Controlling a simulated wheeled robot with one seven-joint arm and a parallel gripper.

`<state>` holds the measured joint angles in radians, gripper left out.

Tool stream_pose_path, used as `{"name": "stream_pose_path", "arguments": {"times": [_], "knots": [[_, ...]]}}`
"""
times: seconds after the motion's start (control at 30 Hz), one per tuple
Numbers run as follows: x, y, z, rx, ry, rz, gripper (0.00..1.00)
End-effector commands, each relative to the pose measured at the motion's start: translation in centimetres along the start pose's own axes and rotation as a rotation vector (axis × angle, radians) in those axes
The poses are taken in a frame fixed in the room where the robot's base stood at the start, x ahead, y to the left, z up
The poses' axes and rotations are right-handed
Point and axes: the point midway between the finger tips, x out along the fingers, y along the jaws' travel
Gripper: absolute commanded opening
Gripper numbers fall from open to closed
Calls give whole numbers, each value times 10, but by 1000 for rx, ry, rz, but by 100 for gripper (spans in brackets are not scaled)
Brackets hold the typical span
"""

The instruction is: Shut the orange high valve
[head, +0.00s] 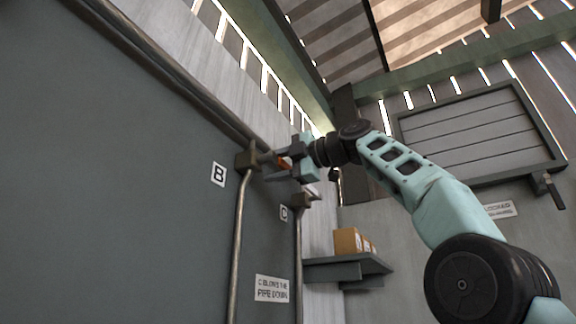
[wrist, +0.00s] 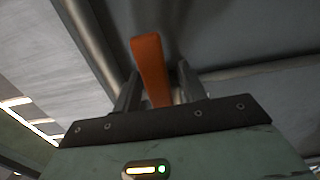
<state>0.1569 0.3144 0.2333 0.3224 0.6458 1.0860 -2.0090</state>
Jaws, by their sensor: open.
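The orange valve handle (wrist: 151,72) stands up between the two fingers of my gripper (wrist: 158,88) in the wrist view. The fingers are apart, one on each side of it, and its lower end is hidden behind the gripper body. In the head view a small part of the orange handle (head: 284,161) shows between the fingers of my gripper (head: 282,165). The gripper reaches left to the valve body (head: 247,159) at the top of the pipe by label B. Whether a finger touches the handle I cannot tell.
Label B (head: 218,174) and label C (head: 283,213) are on the dark wall panel. Pipe B (head: 238,240) and pipe C (head: 299,260) run down it. A shelf (head: 348,267) with cardboard boxes (head: 348,241) is below my arm. A closed shutter (head: 475,135) is at right.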

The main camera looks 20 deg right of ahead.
Motion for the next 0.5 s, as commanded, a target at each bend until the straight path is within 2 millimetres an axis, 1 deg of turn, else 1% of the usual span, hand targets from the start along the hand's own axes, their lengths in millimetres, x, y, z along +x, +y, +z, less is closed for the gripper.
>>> {"name": "stream_pose_path", "arguments": {"times": [0.07, 0.17, 0.27, 0.5], "knots": [[-6, -1, 1, -1, -2, 2, 42], [-20, -2, 1, -2, -4, 3, 42], [-41, -3, 1, -2, -6, 3, 42], [-98, -2, 1, -2, -6, 3, 42]]}}
